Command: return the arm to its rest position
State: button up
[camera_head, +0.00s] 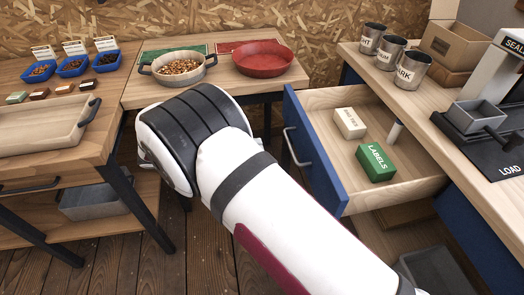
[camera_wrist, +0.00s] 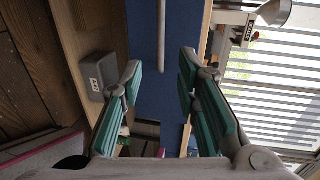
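My arm (camera_head: 280,205) crosses the lower middle of the head view, white with dark bands, its bent joint towards the pans. My gripper is hidden in the head view. In the wrist view my gripper (camera_wrist: 160,78) is open, its two teal-padded fingers well apart with nothing held between them. Beyond the fingers is a blue panel (camera_wrist: 145,75) with a pale bar handle (camera_wrist: 161,35). I cannot tell how far off the panel is.
A blue-fronted drawer (camera_head: 315,150) stands open right of my arm, holding a cream box (camera_head: 350,123) and a green LABELS box (camera_head: 376,162). Left is a table with a wooden tray (camera_head: 40,128). A pan of beans (camera_head: 179,68) and a red pan (camera_head: 263,58) sit behind.

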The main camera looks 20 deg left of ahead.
dwell(0.5)
jog(key=w+d+r+m+g+y, duration=0.25)
jog(key=d+r+m+g, duration=0.25)
jog(key=d+r+m, duration=0.6)
jog(key=s+d+r+m+g+y, duration=0.1)
jog(key=s+d+r+m+g, duration=0.1)
jog(key=d+r+m, duration=0.45)
jog(key=s+d+r+m+g+y, duration=0.2)
jog(key=s+d+r, duration=0.15)
jog(key=d, duration=0.65)
jog(key=s+d+r+m+y, duration=0.3)
jog(key=s+d+m+y, duration=0.1)
jog(key=s+d+m, duration=0.65)
jog(key=s+f+m+t+y, duration=0.2)
jog(key=s+f+m+y, duration=0.2)
jog(key=s+m, duration=0.85)
notch_tip(320, 180, up, 17)
jog(key=t+p, duration=0.3)
jog(key=p, duration=1.1)
jog(key=shift+s+d+p, duration=0.2)
jog(key=shift+d+p, duration=0.15)
jog(key=shift+d, duration=0.05)
